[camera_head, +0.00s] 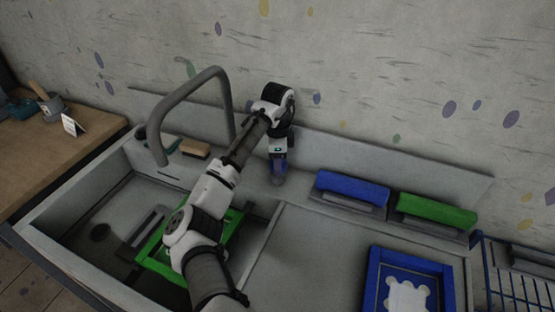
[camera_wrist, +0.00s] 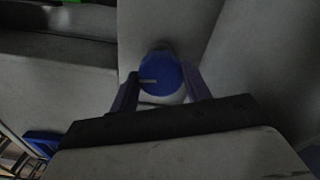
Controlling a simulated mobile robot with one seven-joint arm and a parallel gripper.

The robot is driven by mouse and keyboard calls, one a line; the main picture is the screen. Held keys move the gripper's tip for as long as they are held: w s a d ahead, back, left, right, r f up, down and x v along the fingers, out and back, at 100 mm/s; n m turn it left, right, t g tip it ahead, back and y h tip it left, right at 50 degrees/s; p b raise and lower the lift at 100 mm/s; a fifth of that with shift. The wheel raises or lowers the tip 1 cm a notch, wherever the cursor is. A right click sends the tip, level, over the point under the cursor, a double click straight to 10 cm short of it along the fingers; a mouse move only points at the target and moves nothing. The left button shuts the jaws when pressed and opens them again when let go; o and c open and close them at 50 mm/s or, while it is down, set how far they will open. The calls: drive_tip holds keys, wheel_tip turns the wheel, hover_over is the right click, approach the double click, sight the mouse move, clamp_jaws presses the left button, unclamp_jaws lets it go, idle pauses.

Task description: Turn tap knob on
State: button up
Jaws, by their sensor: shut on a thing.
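The tap knob is a round blue cap with a pale line mark, seen between my fingers in the wrist view (camera_wrist: 160,74). My gripper (camera_head: 278,178) points down at the back ledge of the sink, right of the tap's base. In the wrist view its two fingers (camera_wrist: 163,86) stand on either side of the knob, shut on it. The pale mark lies roughly level, pointing left. The grey tap (camera_head: 207,78) arches over the left basin. In the head view the knob is mostly hidden by my gripper.
A green frame (camera_head: 153,257) lies in the left basin under my arm. Blue (camera_head: 352,188) and green (camera_head: 436,209) blocks stand on the back ledge to the right. A blue frame (camera_head: 372,280) lies front right. A brown-topped brush (camera_head: 195,148) sits near the tap.

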drive_tip(key=n, duration=1.2)
drive_tip(key=shift+n, duration=2.3)
drive_tip(key=o, duration=1)
drive_tip(key=shift+c, duration=0.2)
wheel_tip(320, 180, up, 14)
drive_tip(key=shift+b, duration=0.4)
